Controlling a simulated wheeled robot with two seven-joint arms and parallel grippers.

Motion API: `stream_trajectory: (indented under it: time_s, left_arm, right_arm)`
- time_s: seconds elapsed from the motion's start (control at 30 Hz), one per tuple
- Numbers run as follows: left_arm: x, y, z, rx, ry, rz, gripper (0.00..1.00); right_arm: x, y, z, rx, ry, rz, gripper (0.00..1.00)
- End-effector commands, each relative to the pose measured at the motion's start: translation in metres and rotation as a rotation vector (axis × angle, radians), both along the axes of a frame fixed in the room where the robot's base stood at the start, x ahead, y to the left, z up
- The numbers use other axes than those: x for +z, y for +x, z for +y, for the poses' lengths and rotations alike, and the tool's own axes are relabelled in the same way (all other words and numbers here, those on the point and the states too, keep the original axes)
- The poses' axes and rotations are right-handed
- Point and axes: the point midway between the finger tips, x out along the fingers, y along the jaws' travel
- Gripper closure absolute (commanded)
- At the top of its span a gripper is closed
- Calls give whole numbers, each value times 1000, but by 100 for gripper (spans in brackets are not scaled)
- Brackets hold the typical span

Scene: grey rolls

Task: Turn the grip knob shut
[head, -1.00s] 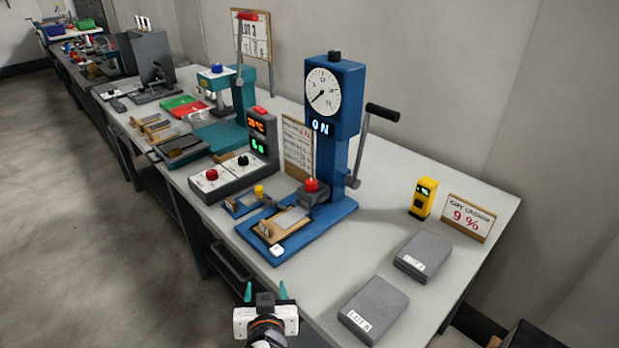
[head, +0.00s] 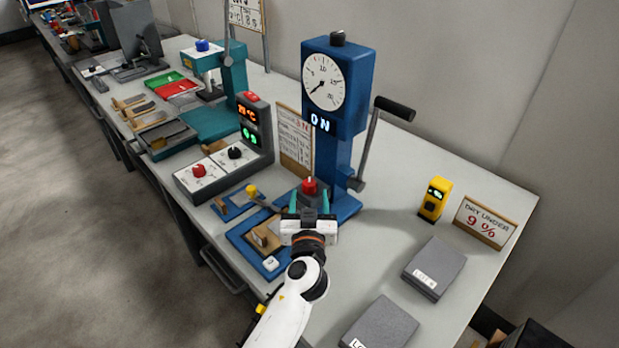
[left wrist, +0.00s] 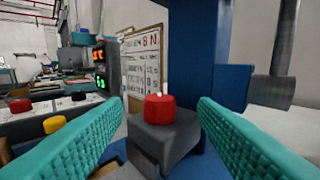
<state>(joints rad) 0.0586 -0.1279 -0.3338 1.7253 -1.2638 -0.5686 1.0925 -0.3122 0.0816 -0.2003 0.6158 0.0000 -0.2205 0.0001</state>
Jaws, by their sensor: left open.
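A red knob (head: 310,184) sits on a grey block at the foot of the blue press (head: 340,150), whose display reads ON. It is upright in the middle of the left wrist view (left wrist: 160,108), on top of the grey block (left wrist: 165,138). My left gripper (head: 309,203) is open and empty, just in front of the knob. In the left wrist view its teal fingers (left wrist: 160,112) stand to either side of the knob's line, with visible gaps. The knob appears beyond the fingertips. My right gripper is not in view.
A control box with a red knob (head: 199,171) and a black knob (head: 235,152) stands left. A yellow knob (head: 252,190) is near the press base. The press lever (head: 370,145) rises right.

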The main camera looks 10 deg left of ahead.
Motion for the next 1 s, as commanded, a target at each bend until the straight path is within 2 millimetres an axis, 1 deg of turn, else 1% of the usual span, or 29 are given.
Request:
stream_trajectory:
  time_s: [0.03, 0.1, 0.2, 0.3, 0.47, 0.7, 0.73, 0.9, 1.0]
  left_arm:
    - [3, 11, 2, 0, 3, -1, 46]
    - [2, 24, 5, 0, 3, -1, 46]
    - [2, 39, 8, 0, 2, -1, 46]
    - [1, 50, 10, 0, 1, -1, 46]
    - [0, 57, 12, 0, 1, 0, 46]
    - [0, 58, 12, 1, 0, 1, 46]
    - [0, 58, 12, 0, 0, 1, 48]
    - [0, 58, 12, 1, 0, 1, 76]
    - [0, 57, 12, 1, 0, 1, 91]
  right_arm:
    - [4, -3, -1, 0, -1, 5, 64]
    - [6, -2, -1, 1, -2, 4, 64]
    - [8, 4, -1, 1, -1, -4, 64]
    - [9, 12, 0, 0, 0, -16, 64]
    - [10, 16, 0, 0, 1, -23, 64]
    - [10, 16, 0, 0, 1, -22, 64]
    - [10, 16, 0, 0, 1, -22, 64]
    - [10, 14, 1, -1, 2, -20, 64]
    - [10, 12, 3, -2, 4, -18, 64]
